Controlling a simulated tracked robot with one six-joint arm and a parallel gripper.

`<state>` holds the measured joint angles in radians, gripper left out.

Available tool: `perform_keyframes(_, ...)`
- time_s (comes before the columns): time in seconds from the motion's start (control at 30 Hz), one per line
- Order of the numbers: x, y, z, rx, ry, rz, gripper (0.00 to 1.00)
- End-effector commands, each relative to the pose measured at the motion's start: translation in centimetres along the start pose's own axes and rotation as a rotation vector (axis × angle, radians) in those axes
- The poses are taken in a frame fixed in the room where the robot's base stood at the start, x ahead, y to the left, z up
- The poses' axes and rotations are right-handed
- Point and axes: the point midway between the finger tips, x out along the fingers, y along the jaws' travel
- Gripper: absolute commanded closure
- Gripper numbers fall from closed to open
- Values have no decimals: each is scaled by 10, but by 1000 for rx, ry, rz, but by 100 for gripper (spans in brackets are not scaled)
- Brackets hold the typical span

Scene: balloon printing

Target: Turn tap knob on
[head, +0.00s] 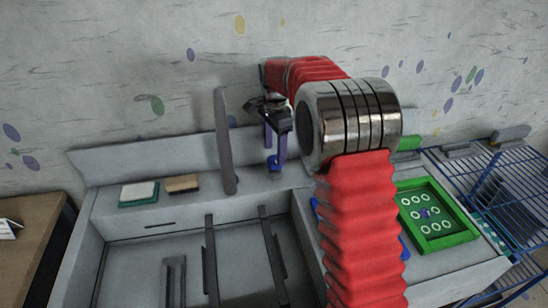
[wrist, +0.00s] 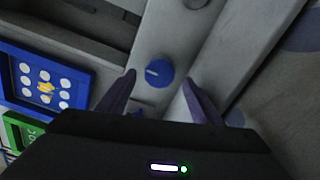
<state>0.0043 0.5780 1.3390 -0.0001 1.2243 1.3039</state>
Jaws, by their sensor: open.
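A round blue tap knob (wrist: 158,73) with a white mark sits on the pale grey sink ledge in the wrist view. The white mark lies roughly sideways in the picture. Blue also shows below the fingers in the head view, at the knob (head: 274,164). My gripper (head: 275,151) is open, with its two purple fingers pointing down at the ledge. In the wrist view the fingertips appear on either side of the knob; I cannot tell whether they touch it.
The tall grey tap (head: 226,140) stands left of my gripper. The wall rises close behind. A sponge (head: 182,184) and a green-and-white block (head: 139,193) lie left on the ledge. A green-framed board (head: 437,215) lies right; a blue-framed board (wrist: 43,80) shows in the wrist view.

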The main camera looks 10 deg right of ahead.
Motion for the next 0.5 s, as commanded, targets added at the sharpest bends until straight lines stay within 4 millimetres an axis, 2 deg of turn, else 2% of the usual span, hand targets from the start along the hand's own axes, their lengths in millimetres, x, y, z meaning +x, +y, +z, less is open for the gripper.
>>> perform_keyframes(0.2,29,1,0,0,-1,3,40)
perform_keyframes(0.5,37,0,0,1,0,0,40)
